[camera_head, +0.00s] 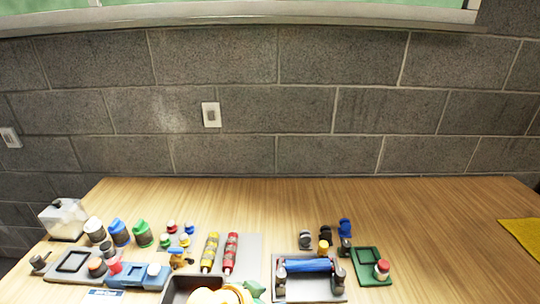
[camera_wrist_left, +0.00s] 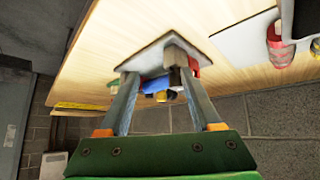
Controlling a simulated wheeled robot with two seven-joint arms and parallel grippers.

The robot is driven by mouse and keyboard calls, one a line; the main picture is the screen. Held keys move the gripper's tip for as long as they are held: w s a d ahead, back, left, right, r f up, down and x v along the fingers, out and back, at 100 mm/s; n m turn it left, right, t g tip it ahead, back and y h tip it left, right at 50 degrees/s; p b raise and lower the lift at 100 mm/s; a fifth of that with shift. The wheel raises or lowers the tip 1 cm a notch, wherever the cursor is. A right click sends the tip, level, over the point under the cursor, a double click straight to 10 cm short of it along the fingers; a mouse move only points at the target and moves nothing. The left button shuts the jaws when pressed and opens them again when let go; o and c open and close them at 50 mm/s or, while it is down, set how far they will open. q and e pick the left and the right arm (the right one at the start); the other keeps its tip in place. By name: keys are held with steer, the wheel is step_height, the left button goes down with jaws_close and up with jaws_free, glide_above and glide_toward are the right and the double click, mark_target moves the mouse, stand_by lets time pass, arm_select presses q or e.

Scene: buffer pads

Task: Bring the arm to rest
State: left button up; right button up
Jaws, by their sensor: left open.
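My left gripper (camera_wrist_left: 154,75) shows in the left wrist view, its two grey fingers spread apart. A blue item (camera_wrist_left: 155,84) and small yellow and dark items appear beyond and between the fingers; I see no clear grip on any of them. My left gripper cannot be made out in the head view. My right gripper is in neither view. In the head view a grey tray (camera_head: 331,291) with a blue bar (camera_head: 304,265) across it stands at the front, right of centre.
The wooden table (camera_head: 430,220) is crowded along its front with pads, bottles and small stamps. A green tray (camera_head: 366,258) stands right of centre, and a yellow cloth (camera_head: 524,236) lies at the right edge. The back strip is clear before a grey block wall (camera_head: 300,105).

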arm_select(q)
steer(key=s+a+f+n+g+y, duration=0.1)
steer(key=s+a+f+n+y, duration=0.15)
steer(key=s+a, duration=0.65)
steer(key=s+a+f+n+g+y, duration=0.2)
steer(key=s+a+n+y, duration=0.15)
steer(key=s+a, duration=0.6)
step_height(320, 180, down, 15)
steer(key=s+d, duration=0.2)
steer(key=s+a+f+g, duration=0.2)
steer(key=s+f, duration=1)
steer(key=s, duration=0.1)
steer(key=shift+s, duration=0.15)
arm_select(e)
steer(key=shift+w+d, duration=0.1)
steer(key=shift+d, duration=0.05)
